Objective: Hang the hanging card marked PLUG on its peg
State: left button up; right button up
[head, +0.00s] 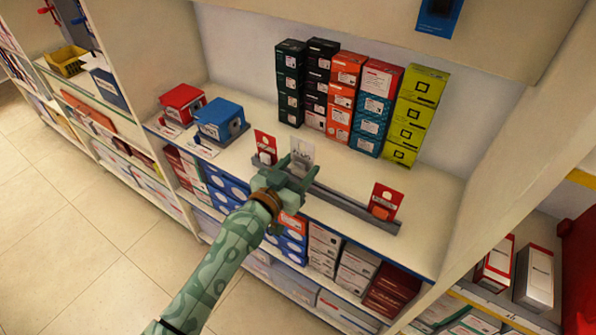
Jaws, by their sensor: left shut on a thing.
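My left gripper (296,174) reaches in over the shelf from the lower left and is shut on a grey-white card (301,151). The card stands upright above the jaws, at the grey rail (345,203) along the shelf's front. Its marking looks like PLUG but is too small to read surely. The gripper hides the card's lower part, so I cannot tell whether it touches the rail. A red card (265,142) stands to its left and another red card (386,196) at the rail's right end. No peg shows clearly. My right gripper is not in view.
Stacked boxes (345,90) stand at the back of the shelf. A red box (182,101) and a blue box (220,118) stand at the left. A blue card (439,15) hangs at the top on the upper panel (370,20). Bare shelf (345,165) lies behind the rail.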

pick_arm(q)
jog(key=shift+r+p, duration=0.5)
jog(key=shift+r, duration=0.4)
jog(key=r+p+v, duration=0.1)
jog(key=p+v, duration=0.3)
jog(key=v, duration=0.6)
jog(key=shift+r, duration=0.2)
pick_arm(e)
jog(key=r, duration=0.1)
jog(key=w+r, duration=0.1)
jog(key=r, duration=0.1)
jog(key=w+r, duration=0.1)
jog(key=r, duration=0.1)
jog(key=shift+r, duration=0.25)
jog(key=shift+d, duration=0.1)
